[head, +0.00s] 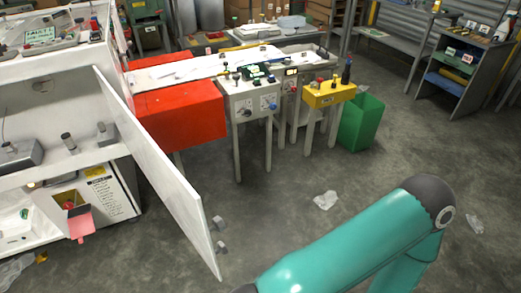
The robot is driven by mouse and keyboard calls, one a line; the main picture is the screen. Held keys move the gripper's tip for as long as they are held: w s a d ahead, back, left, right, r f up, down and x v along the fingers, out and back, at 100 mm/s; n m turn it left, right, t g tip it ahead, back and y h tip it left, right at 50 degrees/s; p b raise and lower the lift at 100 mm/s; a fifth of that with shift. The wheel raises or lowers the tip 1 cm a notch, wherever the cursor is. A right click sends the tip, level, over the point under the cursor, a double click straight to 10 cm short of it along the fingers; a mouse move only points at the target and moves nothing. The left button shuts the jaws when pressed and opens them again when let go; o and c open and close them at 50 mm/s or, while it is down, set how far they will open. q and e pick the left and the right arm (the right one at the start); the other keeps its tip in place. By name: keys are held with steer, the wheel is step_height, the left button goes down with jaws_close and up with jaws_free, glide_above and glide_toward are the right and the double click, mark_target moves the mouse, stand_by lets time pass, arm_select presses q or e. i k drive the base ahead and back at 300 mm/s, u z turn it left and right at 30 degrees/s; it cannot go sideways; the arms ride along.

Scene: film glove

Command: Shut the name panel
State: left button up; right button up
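A large white panel (160,165) stands swung open from the white cabinet (100,165) on the left, reaching out over the floor toward me. Small grey knobs (219,235) stick out near its free end. No lettering shows on the side I see, so I cannot confirm that it is the name panel. Behind it the cabinet's compartment is open, with a dark grey device (22,156) and small cylindrical parts inside. Neither of my grippers is in view. Only links of my teal arm show at the lower right, apart from the panel in the picture.
A red box (180,112) stands just behind the panel. Beyond are a white control box (252,98), a yellow box (328,95) and a green bin (362,122). A small pink-red flap (80,222) hangs open low on the cabinet. Crumpled scraps (325,200) lie on otherwise clear floor.

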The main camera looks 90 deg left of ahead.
mark_target(181, 200)
steer(key=i, duration=2.25)
steer(key=u, duration=2.6)
steer(key=i, duration=0.2)
steer(key=u, duration=2.05)
steer(key=i, duration=0.2)
steer(key=u, duration=0.8)
steer(key=i, duration=0.95)
steer(key=z, duration=0.2)
